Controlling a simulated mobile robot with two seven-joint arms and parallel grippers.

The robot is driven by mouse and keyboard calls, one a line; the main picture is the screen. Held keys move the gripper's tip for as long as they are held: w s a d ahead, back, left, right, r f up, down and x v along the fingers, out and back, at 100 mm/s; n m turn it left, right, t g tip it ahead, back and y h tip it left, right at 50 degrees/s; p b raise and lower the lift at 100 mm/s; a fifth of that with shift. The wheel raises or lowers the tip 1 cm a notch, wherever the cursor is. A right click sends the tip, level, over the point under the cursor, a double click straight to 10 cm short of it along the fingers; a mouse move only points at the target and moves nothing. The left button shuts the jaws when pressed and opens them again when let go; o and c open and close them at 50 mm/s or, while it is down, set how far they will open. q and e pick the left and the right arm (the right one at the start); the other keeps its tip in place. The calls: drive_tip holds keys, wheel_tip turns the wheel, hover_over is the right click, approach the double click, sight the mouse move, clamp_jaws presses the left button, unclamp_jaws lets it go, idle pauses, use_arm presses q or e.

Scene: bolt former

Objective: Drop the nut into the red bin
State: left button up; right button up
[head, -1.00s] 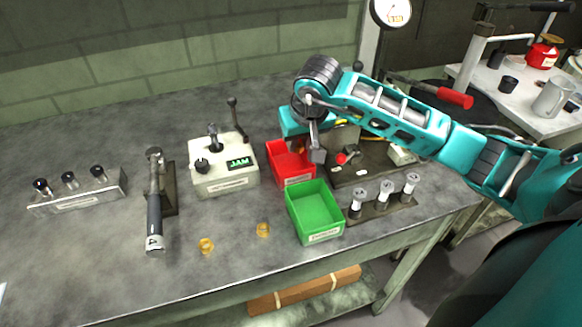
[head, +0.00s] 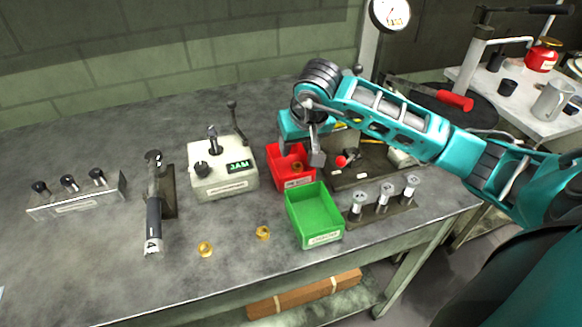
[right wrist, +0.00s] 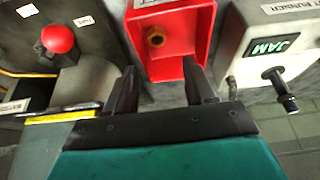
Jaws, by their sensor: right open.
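A brass nut (head: 297,167) lies inside the red bin (head: 273,156), on its floor. In the right wrist view the nut (right wrist: 155,36) sits near the bin's left inner wall, and the red bin (right wrist: 165,72) is just beyond the fingertips. My right gripper (head: 301,157) is over the red bin with its jaws apart. In the right wrist view the right gripper (right wrist: 163,78) has nothing between its fingers. Two more brass nuts, one at left (head: 205,249) and one at right (head: 262,233), lie on the bench. My left gripper is not in view.
A green bin (head: 315,213) stands in front of the red one. The control box with the JAM display (head: 222,178) is to the left. A rack of bolts (head: 382,207) and a fixture with a red knob (head: 350,172) stand to the right. The bench's front left is mostly clear.

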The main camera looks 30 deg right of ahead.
drive_tip(key=v, duration=1.2)
drive_tip(key=shift+s+r, duration=0.2)
drive_tip(key=shift+r, duration=0.05)
